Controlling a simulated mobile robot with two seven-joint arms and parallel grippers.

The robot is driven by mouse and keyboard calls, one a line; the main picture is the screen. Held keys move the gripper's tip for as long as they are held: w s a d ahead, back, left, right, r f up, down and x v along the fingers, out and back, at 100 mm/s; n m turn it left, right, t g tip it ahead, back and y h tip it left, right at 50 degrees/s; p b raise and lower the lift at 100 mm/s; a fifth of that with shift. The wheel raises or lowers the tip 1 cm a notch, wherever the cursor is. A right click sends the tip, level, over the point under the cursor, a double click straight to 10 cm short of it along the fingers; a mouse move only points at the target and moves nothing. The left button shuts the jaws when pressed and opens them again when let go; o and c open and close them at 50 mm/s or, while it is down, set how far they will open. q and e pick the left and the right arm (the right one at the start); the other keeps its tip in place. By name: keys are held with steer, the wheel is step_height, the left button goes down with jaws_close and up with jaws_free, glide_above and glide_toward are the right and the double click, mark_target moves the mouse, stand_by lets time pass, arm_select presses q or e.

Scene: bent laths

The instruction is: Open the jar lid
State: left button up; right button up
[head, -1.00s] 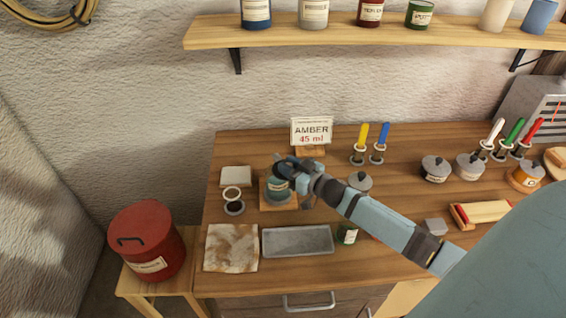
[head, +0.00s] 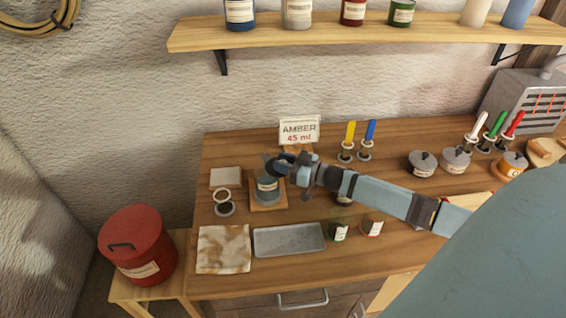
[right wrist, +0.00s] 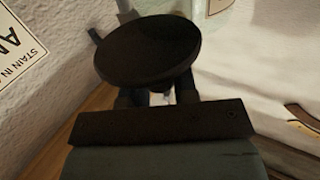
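The jar (head: 267,190) is a squat teal-grey pot with a pale label, standing on a small wooden board in the head view. My right gripper (head: 288,167) is just above it, reaching in from the right. A dark round lid (right wrist: 148,50) fills the upper middle of the right wrist view, right at the fingertips (right wrist: 158,97). The fingers look closed on its knob, which is mostly hidden. In the head view the lid (head: 271,163) looks tilted and close over the jar; the jar's mouth is largely hidden. My left gripper is not in view.
An "AMBER 45 ml" card (head: 299,131) stands behind the jar. A grey tray (head: 289,239), a stained cloth (head: 223,249) and a ringed stand (head: 223,202) lie in front and left. Small glasses (head: 338,231) and lidded pots (head: 422,163) stand to the right.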

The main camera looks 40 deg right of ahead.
steer(key=o, duration=0.4)
steer(key=shift+c, duration=0.2)
steer(key=shift+s, duration=0.1)
steer(key=shift+s+d+f, duration=0.1)
steer(key=shift+s+d, duration=0.1)
steer(key=shift+s, duration=0.1)
steer(key=b+v, duration=0.2)
steer(key=v, duration=1.1)
steer(key=shift+w, duration=0.1)
steer(key=shift+c, duration=0.5)
